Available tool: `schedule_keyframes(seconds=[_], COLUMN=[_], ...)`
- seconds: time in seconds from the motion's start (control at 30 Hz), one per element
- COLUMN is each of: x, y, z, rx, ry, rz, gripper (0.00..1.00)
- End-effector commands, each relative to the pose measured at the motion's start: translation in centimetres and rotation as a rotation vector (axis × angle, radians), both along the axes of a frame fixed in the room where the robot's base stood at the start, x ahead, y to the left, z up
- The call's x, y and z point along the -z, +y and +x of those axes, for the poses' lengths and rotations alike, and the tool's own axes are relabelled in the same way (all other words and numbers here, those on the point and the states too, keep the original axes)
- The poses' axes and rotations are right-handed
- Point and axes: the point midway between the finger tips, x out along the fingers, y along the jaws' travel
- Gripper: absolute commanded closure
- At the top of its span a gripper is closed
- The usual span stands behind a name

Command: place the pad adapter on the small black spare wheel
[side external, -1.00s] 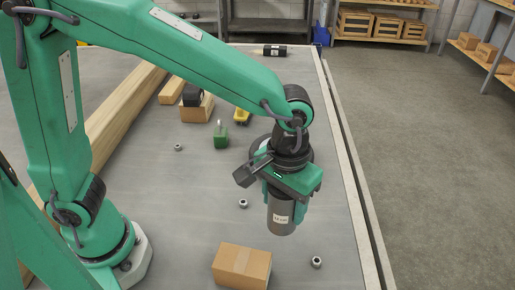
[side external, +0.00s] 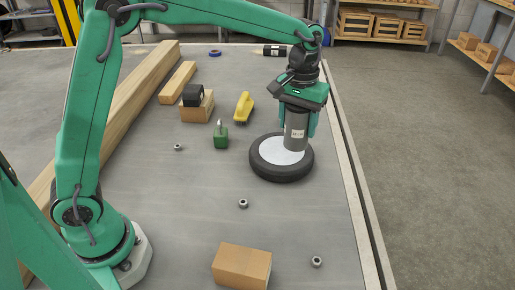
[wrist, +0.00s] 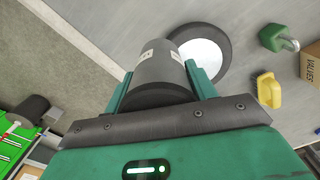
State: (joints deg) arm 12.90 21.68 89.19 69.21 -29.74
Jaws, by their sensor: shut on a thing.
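The pad adapter (side external: 296,131), a dark grey cylinder with a white label, is held upright in my gripper (side external: 298,122). The small black spare wheel (side external: 283,173) lies flat on the bench with a white hub face. In the side view the adapter's lower end overlaps the right part of the hub; I cannot tell whether it touches. The wrist view shows the adapter (wrist: 157,75) between the fingers of my gripper (wrist: 160,82), with the wheel (wrist: 222,35) beyond it, partly hidden by the adapter.
A black cylinder (side external: 275,50) lies behind. Small nuts (side external: 243,203) and a box (side external: 242,266) are in front. The bench edge (side external: 352,173) runs along the right.

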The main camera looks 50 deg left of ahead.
Motion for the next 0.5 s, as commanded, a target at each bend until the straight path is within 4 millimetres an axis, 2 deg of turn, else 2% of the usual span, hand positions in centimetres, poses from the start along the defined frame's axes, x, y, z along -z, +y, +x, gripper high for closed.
schedule_keyframes(seconds=[0.27, 0.5], x=[0.0, 1.2], y=[0.4, 2.2], z=[0.3, 1.5], rx=[-0.003, -0.005], ry=[-0.006, -0.004], rz=[-0.001, -0.001], gripper=[0.98, 0.98])
